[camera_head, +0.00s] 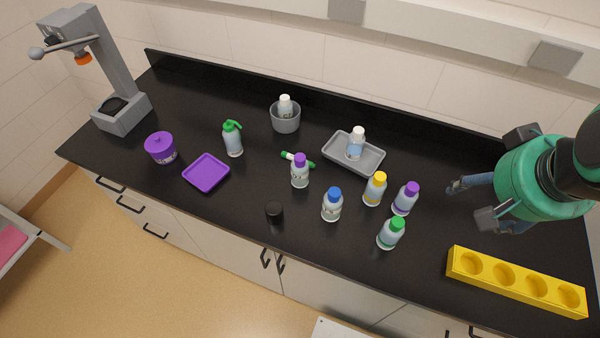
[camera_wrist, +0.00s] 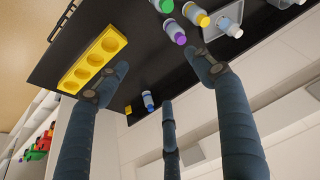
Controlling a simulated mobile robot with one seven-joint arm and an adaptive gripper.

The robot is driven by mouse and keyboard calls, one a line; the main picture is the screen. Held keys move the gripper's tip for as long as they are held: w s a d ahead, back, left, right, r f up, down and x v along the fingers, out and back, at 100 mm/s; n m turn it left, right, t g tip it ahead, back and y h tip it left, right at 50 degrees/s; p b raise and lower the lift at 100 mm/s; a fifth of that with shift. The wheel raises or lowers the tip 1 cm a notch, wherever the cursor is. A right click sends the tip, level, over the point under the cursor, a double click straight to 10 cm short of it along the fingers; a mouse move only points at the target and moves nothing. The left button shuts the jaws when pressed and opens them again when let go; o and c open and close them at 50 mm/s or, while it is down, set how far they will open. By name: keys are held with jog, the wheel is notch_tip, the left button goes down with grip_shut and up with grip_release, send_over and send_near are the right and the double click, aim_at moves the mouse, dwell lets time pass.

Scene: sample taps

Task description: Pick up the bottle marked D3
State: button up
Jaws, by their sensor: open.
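Several pale bottles with coloured caps stand on the black counter; their markings are too small to read, so I cannot tell which is D3. In the head view they have a purple cap (camera_head: 300,172), blue cap (camera_head: 332,206), yellow cap (camera_head: 374,189), second purple cap (camera_head: 404,199) and green cap (camera_head: 390,234). A white-capped bottle (camera_head: 355,145) stands in a grey tray, another (camera_head: 285,107) in a grey pot. The wrist view shows a separate blue-capped bottle (camera_wrist: 148,101) between my fingers' outlines, not held. My gripper (camera_head: 468,203) is open and empty, right of the second purple-capped bottle.
A yellow holder (camera_head: 515,282) with round holes lies at the front right. A green-topped dispenser (camera_head: 233,140), purple tray (camera_head: 206,173), purple pot (camera_head: 161,148), green-and-white marker (camera_head: 298,159) and black cylinder (camera_head: 274,212) are further left. A grey stand (camera_head: 122,115) is at far left.

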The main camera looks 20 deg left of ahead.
jog(key=w+a+n+g+p, duration=0.2)
jog(key=w+a, duration=0.7)
jog(key=n+g+p, duration=0.3)
send_over(300, 157)
jog(key=f, duration=1.9)
jog(key=shift+w+d+f, duration=0.2)
jog(key=shift+d+f, duration=0.1)
jog(key=shift+f, duration=0.05)
jog(key=shift+s+a+f+n, duration=0.1)
jog(key=shift+a+f+n, duration=0.2)
jog(key=shift+a+f, duration=0.05)
jog(key=shift+f, duration=4.3)
